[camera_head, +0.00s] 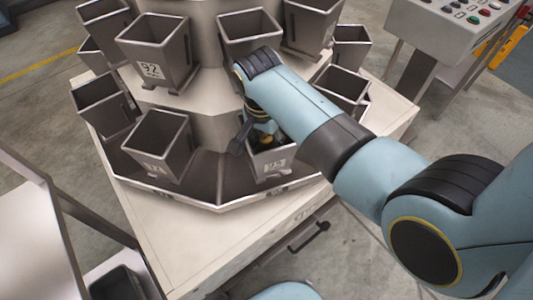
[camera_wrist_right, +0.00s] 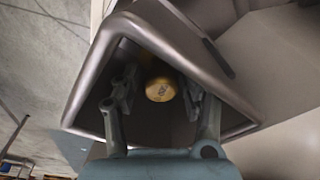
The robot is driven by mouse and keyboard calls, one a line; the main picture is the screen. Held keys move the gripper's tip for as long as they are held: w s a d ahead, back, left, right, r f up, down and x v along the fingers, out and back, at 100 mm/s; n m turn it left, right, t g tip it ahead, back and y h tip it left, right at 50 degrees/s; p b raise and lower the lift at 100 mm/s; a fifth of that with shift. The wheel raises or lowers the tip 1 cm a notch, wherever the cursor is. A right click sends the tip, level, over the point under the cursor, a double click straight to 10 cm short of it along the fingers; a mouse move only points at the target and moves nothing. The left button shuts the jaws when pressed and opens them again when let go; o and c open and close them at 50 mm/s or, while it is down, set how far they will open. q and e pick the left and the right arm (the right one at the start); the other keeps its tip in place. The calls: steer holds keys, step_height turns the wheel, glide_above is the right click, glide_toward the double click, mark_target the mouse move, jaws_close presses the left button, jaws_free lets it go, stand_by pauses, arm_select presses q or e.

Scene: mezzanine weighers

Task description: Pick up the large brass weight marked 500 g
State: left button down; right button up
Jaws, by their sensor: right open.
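The brass weight (camera_wrist_right: 160,90) lies inside a grey metal bucket (camera_wrist_right: 88,65), its round end face towards the right wrist camera. A dark mark shows on that face, too small to read. My right gripper (camera_wrist_right: 153,98) is open and reaches down into the bucket, with one finger on each side of the weight and apart from it. In the head view the right gripper (camera_head: 252,126) is at the mouth of the bucket (camera_head: 272,165), front right on the machine's lower ring; the weight cannot be made out there. My left gripper is not in view.
Several similar buckets, such as the one marked 92 (camera_head: 152,70), ring the pale weigher body (camera_head: 205,115). Another bucket (camera_head: 158,145) stands to the left on the same ring. A control panel (camera_head: 455,20) with buttons is at the upper right. The bucket walls closely surround the right fingers.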

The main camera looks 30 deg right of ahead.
steer(key=shift+r, duration=0.15)
jaws_close()
stand_by(0.4)
